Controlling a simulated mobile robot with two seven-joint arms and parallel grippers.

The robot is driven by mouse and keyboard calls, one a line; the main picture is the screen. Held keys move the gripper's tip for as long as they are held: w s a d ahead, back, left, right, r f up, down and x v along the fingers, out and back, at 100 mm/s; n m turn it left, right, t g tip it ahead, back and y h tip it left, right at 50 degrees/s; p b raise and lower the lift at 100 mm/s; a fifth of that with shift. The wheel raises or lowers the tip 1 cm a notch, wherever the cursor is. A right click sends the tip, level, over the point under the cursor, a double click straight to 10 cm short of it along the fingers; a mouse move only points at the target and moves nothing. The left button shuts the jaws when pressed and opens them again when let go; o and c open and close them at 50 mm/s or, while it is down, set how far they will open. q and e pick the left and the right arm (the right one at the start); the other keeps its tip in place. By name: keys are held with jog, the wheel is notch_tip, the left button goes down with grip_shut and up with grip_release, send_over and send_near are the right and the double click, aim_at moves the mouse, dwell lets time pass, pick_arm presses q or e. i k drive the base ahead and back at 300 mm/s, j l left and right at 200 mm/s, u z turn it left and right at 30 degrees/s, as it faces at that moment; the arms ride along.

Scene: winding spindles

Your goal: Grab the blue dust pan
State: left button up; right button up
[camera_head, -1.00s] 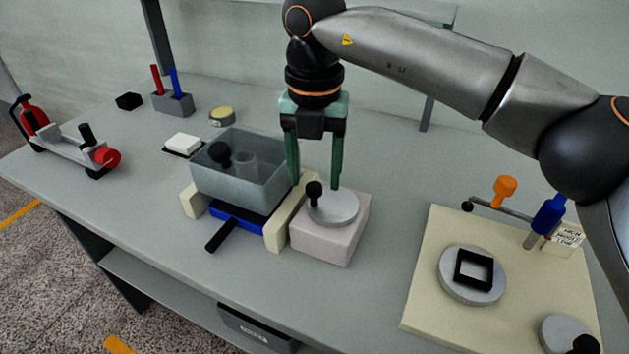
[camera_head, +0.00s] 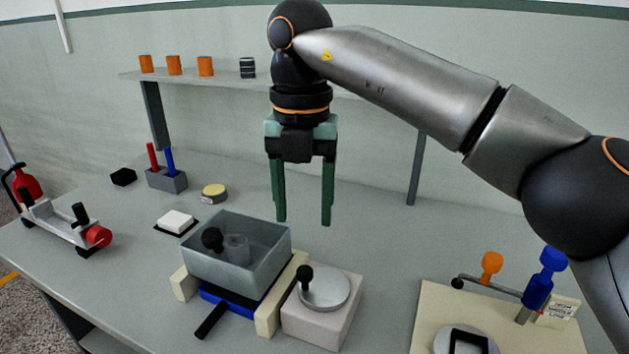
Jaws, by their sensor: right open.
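The blue dust pan (camera_head: 229,306) sits low between two cream blocks, under a grey translucent bin. Its black handle (camera_head: 211,320) sticks out toward the front left. Most of the pan is hidden by the bin. My right gripper (camera_head: 304,223) is open and empty, pointing down. In the picture it is above and right of the bin, behind the block with the round lid. My left gripper is not in view.
The grey bin (camera_head: 228,268) holds a black knob and a clear cup. A pale block with a round metal lid (camera_head: 325,288) stands right of it. A cream board (camera_head: 432,310) with orange and blue handles is at right. Free table lies front left.

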aim_at(225, 300)
jog(key=k, duration=2)
